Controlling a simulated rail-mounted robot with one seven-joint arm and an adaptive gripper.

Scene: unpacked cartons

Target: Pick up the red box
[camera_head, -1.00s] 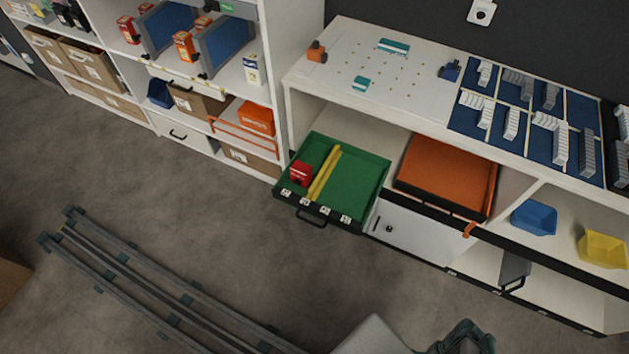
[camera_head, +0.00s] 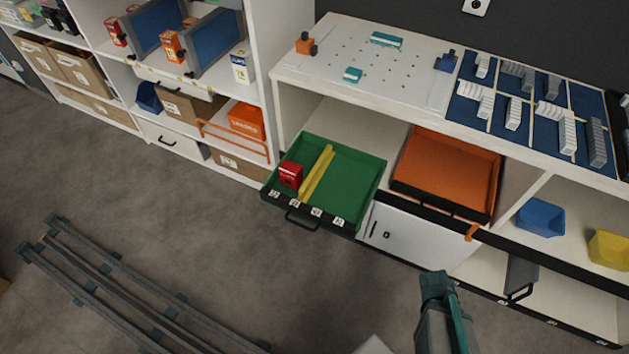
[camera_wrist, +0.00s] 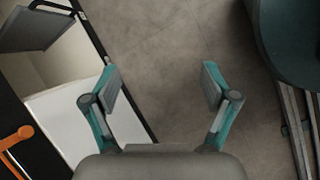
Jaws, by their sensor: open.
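The red box (camera_head: 290,174) is a small box standing in the left part of the green drawer tray (camera_head: 352,190), to the left of a yellow divider bar (camera_head: 317,172). The tray is pulled out from the white cabinet. My gripper (camera_head: 436,284) is at the bottom of the head view, right of the tray and well apart from it. In the wrist view my gripper (camera_wrist: 159,82) is open and empty, with its two fingers spread over bare floor. The red box is not in the wrist view.
An orange tray (camera_head: 452,172) is beside the green one. A drawer handle (camera_head: 302,220) sticks out in front. A floor rail (camera_head: 110,285) runs along the lower left. The wrist view shows an orange handle (camera_wrist: 14,140) and an open cabinet edge. Floor before the green tray is clear.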

